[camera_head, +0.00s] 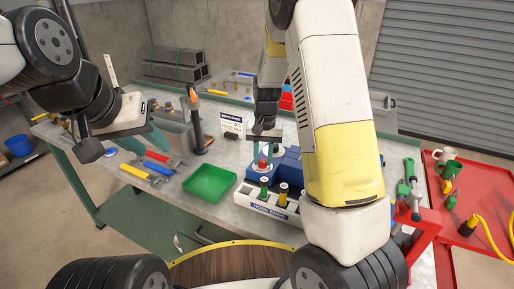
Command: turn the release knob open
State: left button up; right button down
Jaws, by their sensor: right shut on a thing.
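The blue receiver tank (290,165) stands on the grey workbench, partly hidden behind my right arm. A small red part (263,164), which looks like the release knob, is at its left end. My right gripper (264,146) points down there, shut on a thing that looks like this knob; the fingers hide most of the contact. Which way the knob is turned cannot be told. My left gripper (90,146) is up at the left, away from the tank, over the bench's left end; its finger gap does not show clearly.
A white rack of hose ends (266,206) stands in front of the tank, with a green tray (210,182) to its left. Tools with yellow, blue and red handles (157,168) lie further left. A red table (473,210) is at the right.

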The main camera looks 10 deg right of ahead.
aim_at(263, 160)
jog(key=n, duration=0.7)
dwell(0.6)
jog(key=c, duration=1.1)
grip_release()
notch_tip(263, 160, up, 7)
jog(key=shift+w+r, duration=0.1)
jog(key=shift+r, duration=0.35)
